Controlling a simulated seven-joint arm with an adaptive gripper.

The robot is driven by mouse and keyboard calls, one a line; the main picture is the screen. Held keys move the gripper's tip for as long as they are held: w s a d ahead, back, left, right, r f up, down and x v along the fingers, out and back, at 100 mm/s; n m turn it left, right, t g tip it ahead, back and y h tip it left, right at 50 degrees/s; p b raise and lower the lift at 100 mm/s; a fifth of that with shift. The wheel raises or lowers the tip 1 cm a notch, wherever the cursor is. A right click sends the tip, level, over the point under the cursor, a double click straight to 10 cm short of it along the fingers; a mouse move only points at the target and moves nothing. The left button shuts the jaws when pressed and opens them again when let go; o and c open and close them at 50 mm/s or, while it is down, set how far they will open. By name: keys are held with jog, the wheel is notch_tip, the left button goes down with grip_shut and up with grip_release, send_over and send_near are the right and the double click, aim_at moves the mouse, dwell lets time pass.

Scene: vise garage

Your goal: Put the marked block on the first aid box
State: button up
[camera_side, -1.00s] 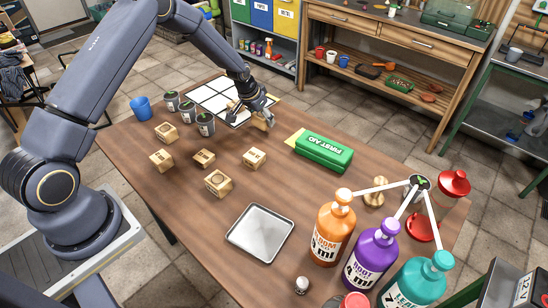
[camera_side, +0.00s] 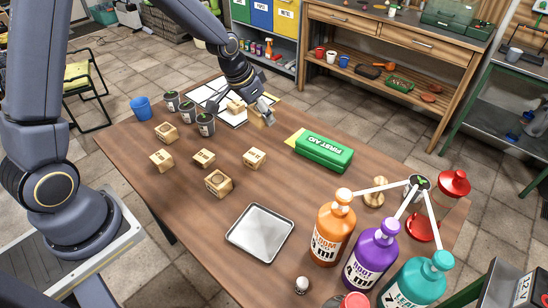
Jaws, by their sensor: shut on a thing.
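My gripper (camera_side: 265,108) is at the right edge of the white grid sheet, shut on a wooden block (camera_side: 258,119). Whether this block clears the table is hard to tell, and its mark cannot be read. The green first aid box (camera_side: 325,152) lies on the table to the right and nearer the camera, apart from the held block. Its white lettering faces up, and its top is bare.
Other wooden blocks stand on the table, among them one (camera_side: 254,158) left of the box and one on the sheet (camera_side: 236,107). Dark tins (camera_side: 206,124), a blue cup (camera_side: 141,108), a metal tray (camera_side: 260,233) and pump bottles (camera_side: 333,229) stand around. The table middle is fairly clear.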

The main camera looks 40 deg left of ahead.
jog(key=w+d+r+m+h, duration=0.1)
jog(key=d+r+m, duration=0.1)
jog(key=d, duration=0.7)
send_near(328, 144)
jog(key=shift+w+d+f+g, duration=0.15)
jog(key=shift+w+d+f, duration=0.15)
jog(key=shift+w, duration=0.2)
jog(key=shift+w+d+f+g, duration=0.15)
jog(key=shift+w+f, duration=0.3)
jog(key=shift+w, duration=0.05)
jog(key=shift+w+f, duration=0.3)
jog(key=shift+f, duration=0.1)
jog(key=shift+w+f, duration=0.1)
jog(key=shift+f, duration=1.45)
jog(key=shift+f, duration=0.2)
jog(key=o, duration=1.2)
